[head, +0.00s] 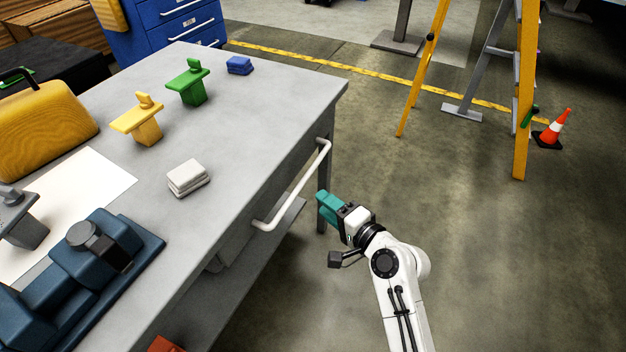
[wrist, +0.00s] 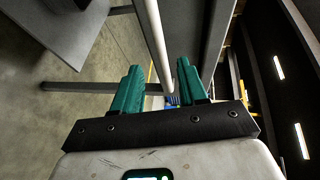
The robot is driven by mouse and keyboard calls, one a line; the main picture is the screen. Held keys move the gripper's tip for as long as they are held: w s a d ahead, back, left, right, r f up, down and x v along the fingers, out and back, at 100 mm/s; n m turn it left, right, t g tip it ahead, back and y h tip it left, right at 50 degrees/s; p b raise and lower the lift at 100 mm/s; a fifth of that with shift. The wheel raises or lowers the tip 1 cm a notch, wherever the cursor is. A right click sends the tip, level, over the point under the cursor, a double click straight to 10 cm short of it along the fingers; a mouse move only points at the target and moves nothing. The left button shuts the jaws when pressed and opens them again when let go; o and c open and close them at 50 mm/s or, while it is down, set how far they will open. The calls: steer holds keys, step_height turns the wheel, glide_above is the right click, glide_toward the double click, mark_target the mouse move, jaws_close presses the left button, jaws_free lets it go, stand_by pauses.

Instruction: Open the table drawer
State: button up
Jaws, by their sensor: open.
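The table drawer (head: 287,187) is in the side of the grey table and looks shut. Its long white bar handle (head: 296,186) stands out from the front. My gripper (head: 325,206) with teal fingers is just right of the handle in the head view, apart from it. In the wrist view my gripper (wrist: 158,82) is open, with one finger at each side. The white handle (wrist: 153,40) runs down the picture between the two fingers' lines, beyond or between the tips; I cannot tell which. Nothing is held.
On the grey tabletop (head: 240,120) are a white block stack (head: 187,177), a yellow piece (head: 143,122), a green piece (head: 190,84) and a blue vise (head: 85,265). A yellow ladder (head: 523,90) and a cone (head: 555,128) stand behind.

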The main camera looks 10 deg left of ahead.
mark_target(300, 184)
steer(key=b+x, duration=0.1)
steer(key=x, duration=0.9)
steer(key=shift+w+a+f+b, duration=0.1)
steer(key=shift+a+b, duration=0.1)
steer(key=shift+b, duration=0.2)
steer(key=shift+c, duration=0.2)
jaws_close()
